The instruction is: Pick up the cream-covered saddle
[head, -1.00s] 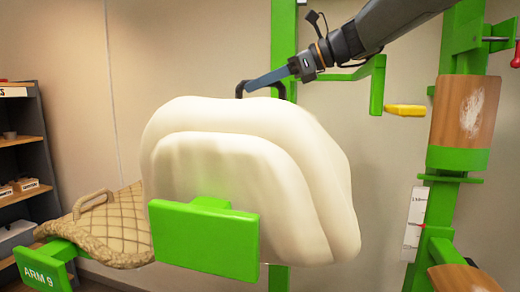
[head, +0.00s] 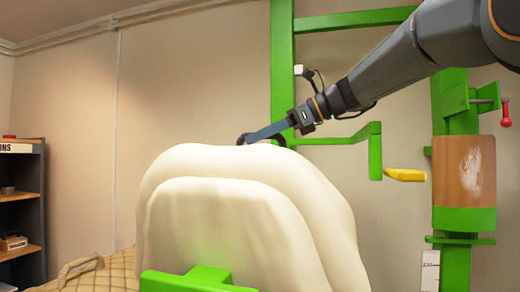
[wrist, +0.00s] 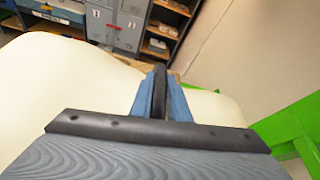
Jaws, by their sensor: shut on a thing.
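The cream-covered saddle (head: 235,200) fills the middle of the head view, above and behind a green end plate (head: 195,281) of its support arm. Its lower part is cut off by the frame, so I cannot tell its clearance from the support. My gripper (head: 262,139) is at the top of the saddle, shut on its dark handle. In the wrist view my gripper (wrist: 160,92) has its blue fingers closed around the black handle strip, with the cream cover (wrist: 70,85) spreading to both sides.
A tan quilted saddle (head: 110,268) with a handle lies at lower left. A green rack post (head: 283,80) and a bracket with a yellow grip (head: 405,174) stand behind. A green column with a wooden block (head: 464,170) is at right. Shelves (head: 22,205) stand at far left.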

